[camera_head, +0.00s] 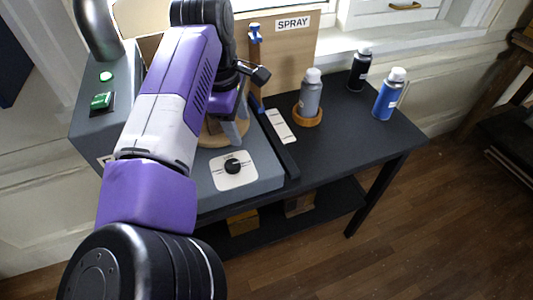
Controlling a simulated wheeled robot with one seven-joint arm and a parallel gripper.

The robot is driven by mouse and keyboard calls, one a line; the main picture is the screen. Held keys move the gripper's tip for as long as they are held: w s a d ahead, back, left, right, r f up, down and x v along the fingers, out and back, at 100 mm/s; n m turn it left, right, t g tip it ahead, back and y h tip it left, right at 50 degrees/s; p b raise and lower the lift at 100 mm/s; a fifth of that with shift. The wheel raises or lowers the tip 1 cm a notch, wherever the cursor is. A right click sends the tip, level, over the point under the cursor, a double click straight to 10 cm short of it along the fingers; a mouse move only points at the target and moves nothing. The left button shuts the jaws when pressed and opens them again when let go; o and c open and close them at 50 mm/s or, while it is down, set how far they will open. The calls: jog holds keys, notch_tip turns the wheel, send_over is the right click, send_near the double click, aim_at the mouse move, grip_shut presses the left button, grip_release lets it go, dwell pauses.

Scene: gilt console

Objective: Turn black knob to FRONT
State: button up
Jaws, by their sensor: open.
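The black knob (232,166) is small and round and sits on a white label plate (222,179) on the front part of a grey box (262,173). The print around the knob is too small to read, so I cannot tell which mark it points to. My gripper (237,126) is open, above and behind the knob in the picture, and apart from it. My purple and white arm hides part of the grey box and much of the gripper. A round wooden piece (210,139) shows partly behind the gripper.
A grey spray can (310,97) stands on a wooden ring (307,118). Black (359,70) and blue (388,97) cans stand farther right on the dark table (358,135). A board marked SPRAY (290,55) stands behind. A dark bar (279,143) runs right of the knob. The table's front right is clear.

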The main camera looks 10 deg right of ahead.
aim_at(232, 164)
jog(key=shift+s+a+f+m+g+y, duration=0.3)
jog(key=shift+s+a+m, duration=0.1)
jog(key=shift+s+a, duration=0.25)
jog(key=shift+s+a+f+m+g+y, duration=0.3)
jog(key=shift+s+a+m, duration=0.1)
jog(key=shift+s+a, duration=0.2)
jog(key=shift+s+a+m, duration=0.1)
jog(key=shift+s+m, duration=0.2)
jog(key=shift+m, duration=0.1)
jog(key=shift+f, duration=0.4)
jog(key=shift+f+p, duration=0.7)
jog(key=shift+f, duration=2.85)
grip_shut()
